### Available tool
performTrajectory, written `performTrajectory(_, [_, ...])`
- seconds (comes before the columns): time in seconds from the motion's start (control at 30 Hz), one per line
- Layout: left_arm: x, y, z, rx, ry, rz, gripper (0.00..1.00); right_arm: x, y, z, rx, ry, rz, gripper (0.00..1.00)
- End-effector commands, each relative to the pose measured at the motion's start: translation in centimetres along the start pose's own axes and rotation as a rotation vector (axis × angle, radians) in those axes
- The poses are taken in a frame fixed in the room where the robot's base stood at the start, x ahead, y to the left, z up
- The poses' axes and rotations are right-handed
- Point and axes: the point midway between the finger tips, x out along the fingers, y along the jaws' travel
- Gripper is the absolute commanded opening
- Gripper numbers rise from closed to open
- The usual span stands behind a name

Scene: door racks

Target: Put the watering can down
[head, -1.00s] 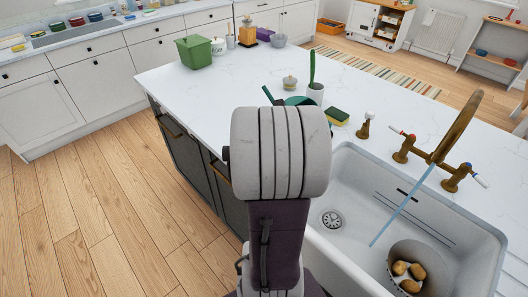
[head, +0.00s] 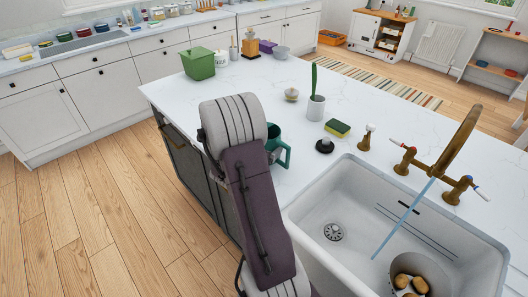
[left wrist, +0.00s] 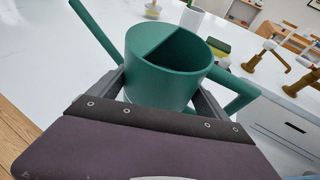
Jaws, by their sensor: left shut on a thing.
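The green watering can (left wrist: 165,75) fills the middle of the left wrist view, upright, its spout to the upper left and its handle to the right. My left gripper (left wrist: 160,92) is shut on the can's body, with a finger on each side. In the head view the can (head: 279,149) shows partly behind my left arm, at the near edge area of the white island counter (head: 370,95). My arm hides the gripper there. I cannot tell whether the can's base touches the counter. My right gripper is not in view.
The sink (head: 350,185) with running tap (head: 455,145) lies to the right. A green box (head: 199,65) stands at the far left; counter between is clear.

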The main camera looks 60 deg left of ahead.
Motion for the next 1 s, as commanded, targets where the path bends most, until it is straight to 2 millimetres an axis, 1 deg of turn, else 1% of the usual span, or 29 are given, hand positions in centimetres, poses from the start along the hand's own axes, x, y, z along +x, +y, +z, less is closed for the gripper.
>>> performTrajectory(0.03, [0.4,-0.1,-1.0,-0.004,0.001,-0.002,0.41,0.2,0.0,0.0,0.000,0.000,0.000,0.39])
performTrajectory(0.13, [0.8,0.0,-1.9,-0.002,-0.001,-0.001,0.41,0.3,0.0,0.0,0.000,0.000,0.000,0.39])
performTrajectory(0.37, [0.9,0.0,-2.0,0.001,-0.003,0.000,0.41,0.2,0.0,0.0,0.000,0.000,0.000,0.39])
performTrajectory(0.53, [1.0,0.0,-2.4,0.001,-0.003,0.000,0.41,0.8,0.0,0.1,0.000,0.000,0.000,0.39])
performTrajectory(0.57, [1.0,-0.1,-2.4,0.000,0.000,0.000,0.93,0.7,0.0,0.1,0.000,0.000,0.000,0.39])
performTrajectory(0.6, [1.0,-0.1,-2.3,0.000,0.000,0.000,1.00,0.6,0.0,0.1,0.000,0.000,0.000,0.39])
performTrajectory(0.8, [0.9,-0.1,-2.3,0.000,0.000,0.000,1.00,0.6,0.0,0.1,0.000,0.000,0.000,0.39])
performTrajectory(0.9, [0.8,-0.1,-1.8,0.000,0.000,0.000,1.00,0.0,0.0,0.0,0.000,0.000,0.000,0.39])
performTrajectory(0.97, [0.2,0.1,-2.0,-0.001,0.000,0.003,1.00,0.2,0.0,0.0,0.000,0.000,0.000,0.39])
performTrajectory(1.0, [-0.5,0.1,-2.0,-0.001,-0.001,0.004,1.00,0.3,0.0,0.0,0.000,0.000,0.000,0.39])
